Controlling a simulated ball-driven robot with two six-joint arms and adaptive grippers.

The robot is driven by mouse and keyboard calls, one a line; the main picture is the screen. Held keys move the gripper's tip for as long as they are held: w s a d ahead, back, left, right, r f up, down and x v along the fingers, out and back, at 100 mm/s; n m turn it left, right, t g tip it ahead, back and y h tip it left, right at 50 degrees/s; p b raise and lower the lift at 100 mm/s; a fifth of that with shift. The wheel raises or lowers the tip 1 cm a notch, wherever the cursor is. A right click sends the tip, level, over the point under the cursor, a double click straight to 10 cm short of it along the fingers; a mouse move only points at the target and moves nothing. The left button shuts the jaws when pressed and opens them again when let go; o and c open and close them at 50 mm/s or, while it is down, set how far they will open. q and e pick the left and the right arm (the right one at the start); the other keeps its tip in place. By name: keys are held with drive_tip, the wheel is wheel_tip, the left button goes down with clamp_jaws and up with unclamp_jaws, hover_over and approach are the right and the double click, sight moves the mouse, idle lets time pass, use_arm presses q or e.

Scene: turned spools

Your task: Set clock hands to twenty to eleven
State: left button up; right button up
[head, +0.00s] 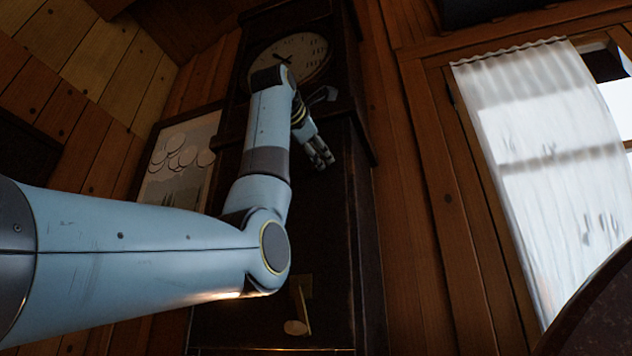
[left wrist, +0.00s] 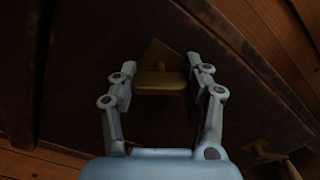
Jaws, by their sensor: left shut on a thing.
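The tall clock (head: 340,220) is a dark wooden case against the wall. Its pale round dial (head: 312,57) is at the top of the head view, with dark hands (head: 283,60) partly hidden by my arm; I cannot read the time. My left gripper (head: 320,161) is below the dial, at the front of the case. My right gripper is out of view.
Another brass-coloured fitting (head: 297,326) is low on the case. A framed picture (head: 180,160) hangs left of the clock. A window with a white curtain (head: 545,150) is at the right. A dark curved edge (head: 600,315) fills the lower right corner.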

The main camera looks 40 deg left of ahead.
use_arm(q)
drive_tip(key=shift+f, duration=0.15)
drive_tip(key=o, duration=1.2)
drive_tip(key=shift+s, duration=0.2)
drive_tip(key=v, duration=1.1)
drive_tip(key=shift+s, duration=0.3)
drive_tip(key=shift+w, duration=0.1)
